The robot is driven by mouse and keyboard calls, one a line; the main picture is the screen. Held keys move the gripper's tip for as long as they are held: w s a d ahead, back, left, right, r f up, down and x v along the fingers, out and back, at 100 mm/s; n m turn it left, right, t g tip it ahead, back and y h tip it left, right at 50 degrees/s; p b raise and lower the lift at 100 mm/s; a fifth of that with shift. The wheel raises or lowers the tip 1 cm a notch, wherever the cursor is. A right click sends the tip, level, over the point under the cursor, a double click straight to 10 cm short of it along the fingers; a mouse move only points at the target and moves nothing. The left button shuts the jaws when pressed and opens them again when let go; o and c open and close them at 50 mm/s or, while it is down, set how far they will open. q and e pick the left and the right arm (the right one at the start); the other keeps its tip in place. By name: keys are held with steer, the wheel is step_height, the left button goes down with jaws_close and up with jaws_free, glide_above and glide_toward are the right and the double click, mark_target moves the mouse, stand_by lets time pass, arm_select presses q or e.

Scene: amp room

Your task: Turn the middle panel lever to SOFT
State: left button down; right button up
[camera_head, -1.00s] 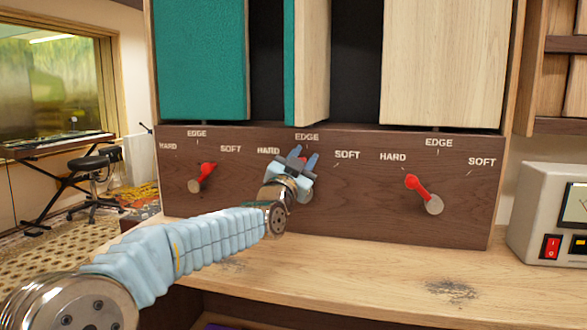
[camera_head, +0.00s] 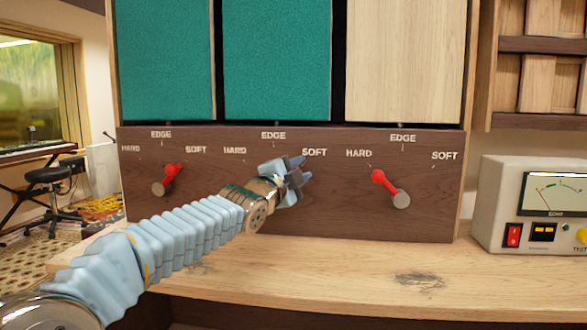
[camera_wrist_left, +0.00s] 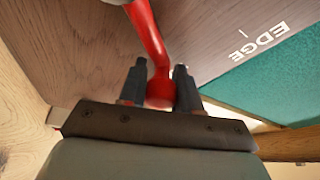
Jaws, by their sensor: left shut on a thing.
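The middle panel (camera_head: 277,60) shows its teal face flat to the front. Its red lever is mostly hidden by my gripper in the head view; in the left wrist view the red lever (camera_wrist_left: 147,35) runs between the fingers. My left gripper (camera_head: 304,168) is shut on it, with its fingers beside the SOFT label (camera_head: 315,152), right of the EDGE label (camera_head: 273,135). My right gripper is not in view.
The left lever (camera_head: 172,172) leans right towards its SOFT, under a teal panel (camera_head: 165,60). The right lever (camera_head: 384,183) leans left towards HARD, under a wooden panel (camera_head: 405,60). A meter box (camera_head: 490,205) stands at right on the wooden ledge (camera_head: 330,275).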

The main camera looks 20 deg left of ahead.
arm_select(q)
steer(key=shift+d+f+m, duration=0.15)
steer(key=shift+f+m, duration=0.05)
steer(key=shift+m, duration=0.1)
stand_by(0.4)
steer(key=c, duration=0.9)
jaws_free()
steer(key=shift+o, duration=0.2)
steer(key=shift+s, duration=0.25)
steer(key=s+a+f+b, duration=0.1)
steer(key=s+a+b, duration=0.1)
steer(key=s, duration=1.1)
steer(key=shift+f+b, duration=0.3)
steer(key=shift+b, duration=0.55)
